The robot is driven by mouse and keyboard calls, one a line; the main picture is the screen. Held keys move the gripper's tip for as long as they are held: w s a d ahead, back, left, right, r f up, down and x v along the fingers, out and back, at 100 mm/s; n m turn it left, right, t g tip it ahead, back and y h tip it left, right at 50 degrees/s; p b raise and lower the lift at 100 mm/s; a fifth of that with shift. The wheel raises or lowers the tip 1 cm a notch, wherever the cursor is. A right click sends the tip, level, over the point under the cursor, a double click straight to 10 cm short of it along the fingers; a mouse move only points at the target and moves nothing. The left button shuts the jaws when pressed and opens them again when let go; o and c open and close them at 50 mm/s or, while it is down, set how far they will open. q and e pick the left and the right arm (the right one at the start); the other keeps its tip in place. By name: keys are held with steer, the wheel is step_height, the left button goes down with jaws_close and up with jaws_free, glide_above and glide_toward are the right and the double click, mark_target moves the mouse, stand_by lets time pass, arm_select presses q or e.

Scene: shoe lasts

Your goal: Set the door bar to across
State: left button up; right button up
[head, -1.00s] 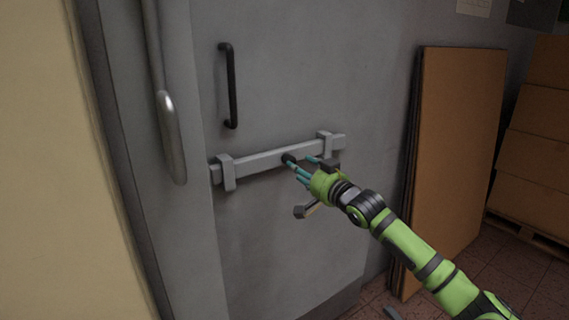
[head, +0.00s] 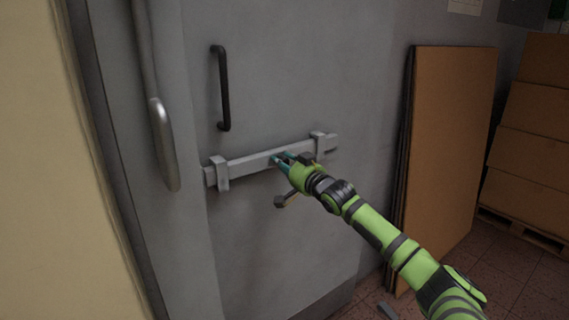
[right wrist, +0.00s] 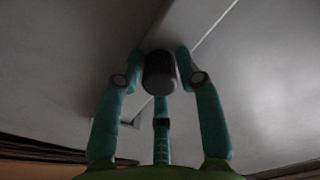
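The door bar (head: 245,164) is a grey flat bar that lies nearly level across the grey door, running through two brackets, with its ends sticking out a little past them. Its dark round knob (right wrist: 160,73) shows in the right wrist view between my right gripper's teal fingers, with one on each side and one below, close against it. In the head view my right gripper (head: 281,159) is at the middle of the bar and hides the knob. It looks shut on the knob. My left gripper is not in view.
A black handle (head: 222,88) is above the bar, and a metal pull (head: 163,143) stands at the left. Brown boards (head: 449,160) lean on the wall at the right, near stacked boxes (head: 540,110) on a pallet. The door face around the bar is clear.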

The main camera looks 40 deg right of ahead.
mark_target(253, 167)
jaws_close()
steer(key=a+p, duration=0.1)
steer(key=a, duration=0.1)
steer(key=a+p, duration=0.1)
steer(key=a, duration=0.2)
steer(key=a+p, duration=0.1)
steer(key=a, duration=0.1)
steer(key=shift+w+a, duration=0.4)
steer(key=shift+f, duration=0.1)
steer(key=o, duration=0.8)
jaws_free()
steer(key=shift+a, duration=0.1)
steer(key=shift+w+a, duration=0.1)
steer(key=s, duration=0.4)
steer(key=s+a, duration=0.1)
steer(key=s, duration=0.7)
steer(key=shift+a, duration=0.3)
